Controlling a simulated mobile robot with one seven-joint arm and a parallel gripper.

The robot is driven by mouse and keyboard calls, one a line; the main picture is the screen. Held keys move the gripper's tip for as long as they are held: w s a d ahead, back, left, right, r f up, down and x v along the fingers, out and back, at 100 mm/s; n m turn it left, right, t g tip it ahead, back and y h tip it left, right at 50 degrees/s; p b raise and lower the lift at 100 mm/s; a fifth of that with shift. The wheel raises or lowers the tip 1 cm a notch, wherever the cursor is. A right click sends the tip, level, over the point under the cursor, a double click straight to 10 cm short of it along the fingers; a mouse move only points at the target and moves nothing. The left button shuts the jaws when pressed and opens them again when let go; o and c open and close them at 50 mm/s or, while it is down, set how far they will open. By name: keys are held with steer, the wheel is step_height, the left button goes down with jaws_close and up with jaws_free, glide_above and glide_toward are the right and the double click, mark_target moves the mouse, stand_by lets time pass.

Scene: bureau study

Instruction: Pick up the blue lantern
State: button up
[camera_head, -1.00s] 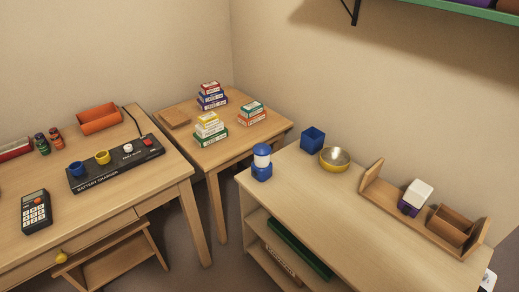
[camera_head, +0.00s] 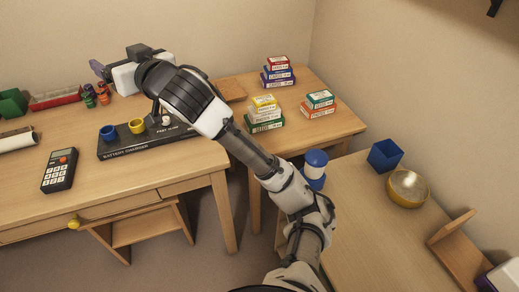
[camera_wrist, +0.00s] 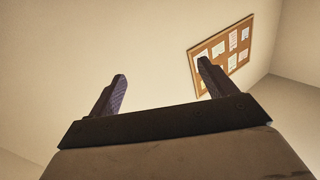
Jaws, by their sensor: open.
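The blue lantern (camera_head: 316,158), with a blue top and a white middle, stands upright on the near left corner of the low shelf unit at right. My arm passes in front of its lower left part and hides some of it. My gripper (camera_head: 98,68) is far to the left of the lantern, raised over the back of the desk and pointing away from it. In the wrist view my gripper (camera_wrist: 160,72) has its two purple fingers wide apart with nothing between them, facing the wall.
The desk (camera_head: 150,187) holds a battery charger (camera_head: 125,148), a calculator (camera_head: 59,170) and small cups. Card boxes (camera_head: 265,113) are stacked on the side table. A blue bin (camera_head: 385,155) and a bowl (camera_head: 407,188) stand right of the lantern, with bare shelf top between.

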steer(key=w+d+f+m+h, duration=0.45)
steer(key=w+d+f, duration=0.2)
steer(key=d, duration=0.35)
steer(key=m+g+h+b, duration=0.3)
steer(key=m+g+h, duration=0.45)
steer(key=h, duration=0.35)
glide_toward(317, 154)
steer(key=shift+m, duration=0.4)
steer(key=x, duration=0.6)
steer(key=shift+d+r, duration=0.15)
steer(key=shift+d, duration=0.1)
steer(key=shift+a+p+x, duration=0.2)
steer(key=shift+p+x, duration=0.35)
steer(key=shift+x, duration=2.7)
steer(key=shift+t, duration=0.25)
steer(key=c, duration=1.6)
